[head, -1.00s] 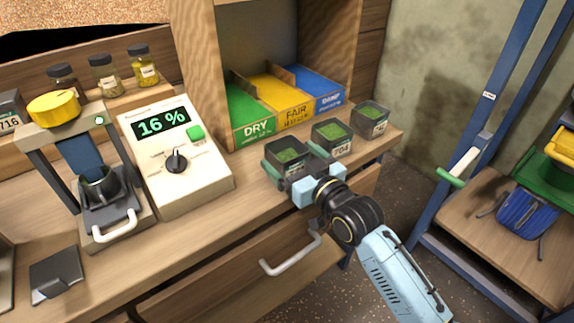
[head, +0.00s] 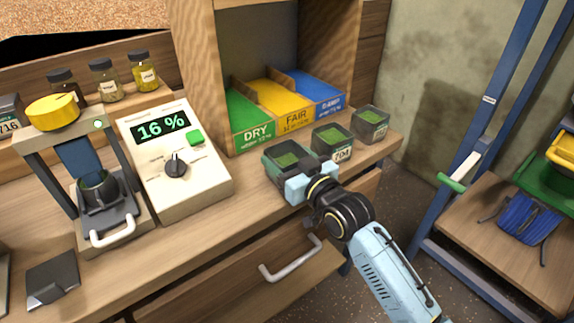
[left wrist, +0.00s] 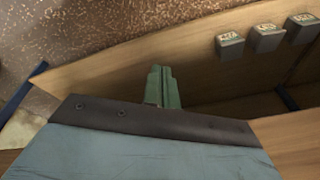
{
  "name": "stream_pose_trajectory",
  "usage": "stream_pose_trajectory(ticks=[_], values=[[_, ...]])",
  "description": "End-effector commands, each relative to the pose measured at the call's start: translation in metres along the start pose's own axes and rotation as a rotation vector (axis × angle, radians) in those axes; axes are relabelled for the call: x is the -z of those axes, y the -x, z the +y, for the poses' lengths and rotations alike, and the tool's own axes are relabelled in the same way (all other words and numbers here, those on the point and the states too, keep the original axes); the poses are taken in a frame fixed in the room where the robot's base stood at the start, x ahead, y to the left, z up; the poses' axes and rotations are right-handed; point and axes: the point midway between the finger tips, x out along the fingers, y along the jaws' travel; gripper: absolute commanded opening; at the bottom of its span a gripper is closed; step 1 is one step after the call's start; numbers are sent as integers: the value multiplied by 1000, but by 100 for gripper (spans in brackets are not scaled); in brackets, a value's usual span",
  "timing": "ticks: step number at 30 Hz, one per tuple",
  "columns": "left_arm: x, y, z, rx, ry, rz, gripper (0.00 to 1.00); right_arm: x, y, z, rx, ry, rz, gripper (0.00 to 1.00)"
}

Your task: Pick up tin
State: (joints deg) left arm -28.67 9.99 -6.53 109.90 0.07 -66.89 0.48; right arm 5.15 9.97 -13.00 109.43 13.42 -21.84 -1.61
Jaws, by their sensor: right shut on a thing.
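Three small dark tins with green contents stand in a row along the front right of the wooden bench. My right gripper (head: 294,170) is shut on the nearest tin (head: 284,146), with its fingers on either side; the palm hides most of that tin's front. The middle tin (head: 343,153), labelled 704, and the far tin (head: 372,133) stand upright behind it. I cannot tell whether the held tin touches the bench. In the left wrist view, my left gripper's green fingers (left wrist: 163,85) are together and empty, and the tins show small at upper right.
Green DRY, yellow FAIR and blue bins (head: 283,121) stand behind the tins. A moisture meter (head: 190,186) reading 16 % and a press (head: 93,190) are to the left. A drawer handle (head: 290,262) juts out below. A blue frame (head: 460,150) stands at right.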

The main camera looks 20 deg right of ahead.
Motion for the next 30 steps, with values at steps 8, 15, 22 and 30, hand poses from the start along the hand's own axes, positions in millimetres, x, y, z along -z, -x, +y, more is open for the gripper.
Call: stream_pose_trajectory(ticks=[8, 15, 22, 30], values=[[1, 1, 0, 0, 0, 5, 0, 6, 0, 0, 0, 1, 2, 42], [-18, -25, -15, 21, -5, -24, 0, 35, 0, 0, 0, 2, 5, 42], [-46, -52, -25, 32, -11, -50, 0, 73, 0, 0, 0, 1, 4, 42], [-68, -71, -24, 29, -18, -65, 0, 97, 0, 0, -1, 0, 3, 42]])
